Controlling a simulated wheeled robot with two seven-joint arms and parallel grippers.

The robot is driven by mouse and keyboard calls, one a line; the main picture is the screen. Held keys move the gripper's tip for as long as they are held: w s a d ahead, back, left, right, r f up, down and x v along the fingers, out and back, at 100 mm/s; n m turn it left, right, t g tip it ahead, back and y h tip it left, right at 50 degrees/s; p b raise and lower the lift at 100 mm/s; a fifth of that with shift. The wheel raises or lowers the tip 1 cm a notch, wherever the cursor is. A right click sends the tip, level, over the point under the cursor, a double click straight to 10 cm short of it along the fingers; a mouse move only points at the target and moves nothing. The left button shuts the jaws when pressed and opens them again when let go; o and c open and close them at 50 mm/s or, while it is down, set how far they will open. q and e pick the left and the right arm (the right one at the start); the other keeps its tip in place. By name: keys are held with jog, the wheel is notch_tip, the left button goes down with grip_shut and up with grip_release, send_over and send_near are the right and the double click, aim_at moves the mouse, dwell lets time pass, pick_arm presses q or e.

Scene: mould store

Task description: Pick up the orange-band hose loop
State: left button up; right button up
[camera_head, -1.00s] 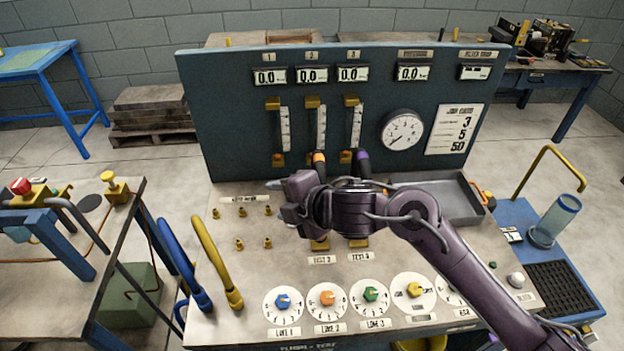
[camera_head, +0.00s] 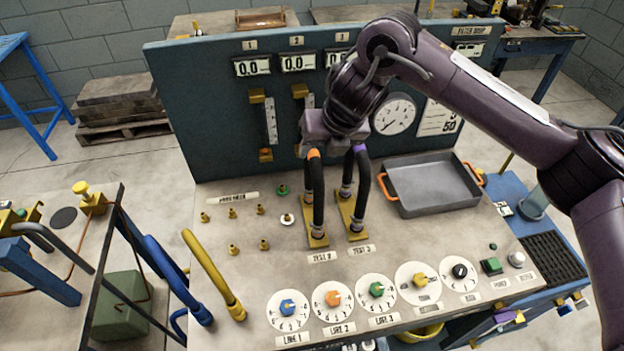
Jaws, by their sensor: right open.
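The orange-band hose loop (camera_head: 315,195) is a black hose with an orange band near its top. It stands upright on a brass plate at the TEST 2 label. A similar loop with a purple band (camera_head: 361,190) stands just right of it at TEST 3. My right gripper (camera_head: 328,138) is open, at the tops of the two loops, its wrist above them. Its fingers are largely hidden, and I cannot tell whether it touches the orange-band loop. My left gripper is not in view.
A grey tray with orange handles (camera_head: 432,186) lies right of the loops. The upright gauge panel (camera_head: 215,130) rises behind. Blue (camera_head: 178,278) and yellow (camera_head: 212,275) hoses stand at the bench's left edge. Dials line the front. Small brass fittings (camera_head: 233,213) sit left of the loops.

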aim_at(316, 155)
jog(key=shift+p+x, duration=0.95)
jog(key=x, duration=0.2)
jog(key=shift+w+a+f, duration=0.15)
jog(key=shift+f, duration=0.15)
jog(key=shift+w+a+f, duration=0.1)
jog(key=shift+f, duration=0.1)
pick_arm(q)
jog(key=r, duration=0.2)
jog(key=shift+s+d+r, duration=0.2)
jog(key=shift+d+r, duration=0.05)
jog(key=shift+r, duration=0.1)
pick_arm(e)
jog(key=shift+r, duration=0.1)
grip_shut()
